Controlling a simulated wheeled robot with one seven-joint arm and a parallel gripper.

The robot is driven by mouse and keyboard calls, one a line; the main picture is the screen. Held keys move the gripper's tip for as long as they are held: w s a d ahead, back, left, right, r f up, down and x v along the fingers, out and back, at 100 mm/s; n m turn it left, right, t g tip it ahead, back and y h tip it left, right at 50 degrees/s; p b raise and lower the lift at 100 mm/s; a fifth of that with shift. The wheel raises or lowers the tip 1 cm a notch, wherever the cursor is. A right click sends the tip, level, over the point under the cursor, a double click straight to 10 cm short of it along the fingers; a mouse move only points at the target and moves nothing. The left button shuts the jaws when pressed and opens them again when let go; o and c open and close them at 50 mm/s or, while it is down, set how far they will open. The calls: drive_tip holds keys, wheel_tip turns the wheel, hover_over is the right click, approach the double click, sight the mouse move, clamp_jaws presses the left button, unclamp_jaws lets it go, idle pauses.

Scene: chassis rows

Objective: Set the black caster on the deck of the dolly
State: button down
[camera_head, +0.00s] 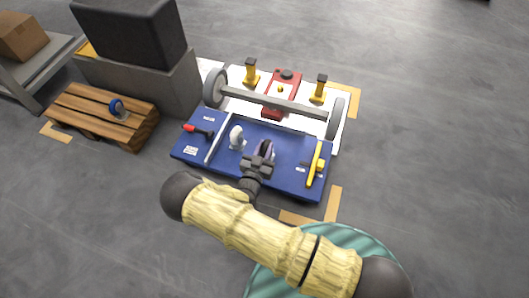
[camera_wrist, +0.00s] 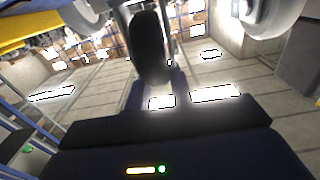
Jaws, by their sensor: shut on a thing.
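My gripper (camera_head: 258,165) is over the front part of the blue mat, shut on the black caster (camera_head: 265,147). The caster's dark wheel stands upright just beyond the fingers, and my gripper hides its lower part. In the wrist view the black wheel (camera_wrist: 150,48) fills the upper middle, close to the camera. I cannot tell whether the caster touches the mat. The dolly (camera_head: 104,110) is a low wooden slatted platform at the left, apart from my gripper.
The blue mat (camera_head: 275,133) also bears a pale caster (camera_head: 236,137), a red-handled tool (camera_head: 198,130) and a yellow tool (camera_head: 317,165). Behind it stand a wheeled axle (camera_head: 280,103) and a red jack (camera_head: 281,95). A grey block (camera_head: 150,80) stands behind the dolly.

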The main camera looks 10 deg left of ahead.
drive_tip(key=shift+f, duration=0.6)
drive_tip(key=shift+f, duration=0.2)
drive_tip(key=c, duration=1.2)
unclamp_jaws()
drive_tip(key=shift+c, duration=0.2)
